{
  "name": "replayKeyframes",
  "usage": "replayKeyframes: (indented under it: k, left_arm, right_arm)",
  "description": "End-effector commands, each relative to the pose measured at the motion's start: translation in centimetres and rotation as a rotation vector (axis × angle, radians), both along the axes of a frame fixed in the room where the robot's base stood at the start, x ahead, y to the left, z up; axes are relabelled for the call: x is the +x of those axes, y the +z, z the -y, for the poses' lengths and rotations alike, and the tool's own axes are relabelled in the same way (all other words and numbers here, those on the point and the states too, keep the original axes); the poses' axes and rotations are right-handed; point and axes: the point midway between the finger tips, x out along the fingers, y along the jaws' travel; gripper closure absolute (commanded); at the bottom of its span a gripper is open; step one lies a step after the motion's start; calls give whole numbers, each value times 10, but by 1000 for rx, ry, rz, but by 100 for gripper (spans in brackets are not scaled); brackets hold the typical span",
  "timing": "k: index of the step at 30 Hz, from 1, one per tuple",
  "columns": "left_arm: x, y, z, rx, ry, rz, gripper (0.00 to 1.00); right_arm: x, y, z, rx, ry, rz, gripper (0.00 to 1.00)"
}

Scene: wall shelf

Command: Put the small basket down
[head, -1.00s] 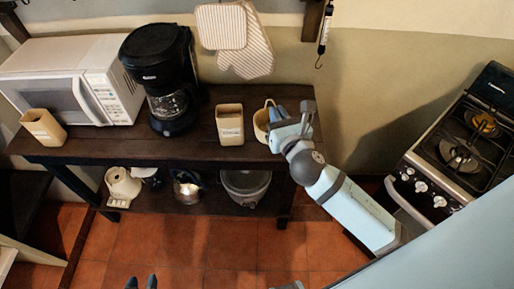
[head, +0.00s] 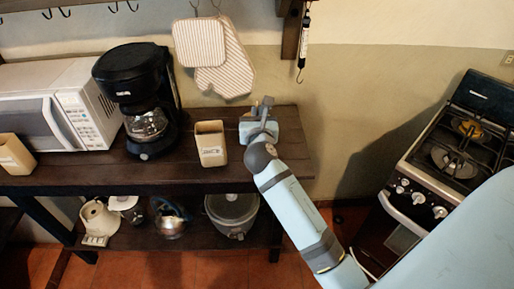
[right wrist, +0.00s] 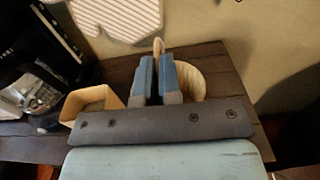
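The small basket (right wrist: 190,80) is pale and round with an upright handle, and shows in the right wrist view just beyond my right gripper (right wrist: 157,62). The gripper's two blue fingers are close together, with the basket's handle between them. In the head view my right gripper (head: 262,106) is at the right end of the dark wooden table (head: 290,150), and it hides almost all of the basket. The basket is at or just above the tabletop; I cannot tell if it touches. My left gripper is not in view.
A tan square container (head: 211,144) stands left of my right gripper, then a black coffee maker (head: 135,85) and a white microwave (head: 85,105). Striped potholders (head: 225,70) hang on the wall behind. A stove (head: 450,150) stands to the right, across a gap.

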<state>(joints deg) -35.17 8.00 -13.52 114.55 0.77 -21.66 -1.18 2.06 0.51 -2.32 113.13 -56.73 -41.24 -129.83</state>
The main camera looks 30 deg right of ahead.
Motion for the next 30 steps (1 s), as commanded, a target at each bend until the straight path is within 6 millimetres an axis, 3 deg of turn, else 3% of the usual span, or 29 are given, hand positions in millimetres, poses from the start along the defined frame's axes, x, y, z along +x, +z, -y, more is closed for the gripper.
replayKeyframes:
  k: [1,4,13,18,30]
  left_arm:
    - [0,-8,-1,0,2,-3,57]
    - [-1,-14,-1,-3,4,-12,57]
    - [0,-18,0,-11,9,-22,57]
    - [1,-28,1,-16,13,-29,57]
    - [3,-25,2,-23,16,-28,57]
  right_arm:
    - [0,-19,0,1,-1,-4,100]
    - [0,-42,0,2,0,-3,100]
    - [0,-73,0,1,0,0,100]
    - [0,-100,0,1,0,-1,100]
    - [0,-108,0,0,1,1,100]
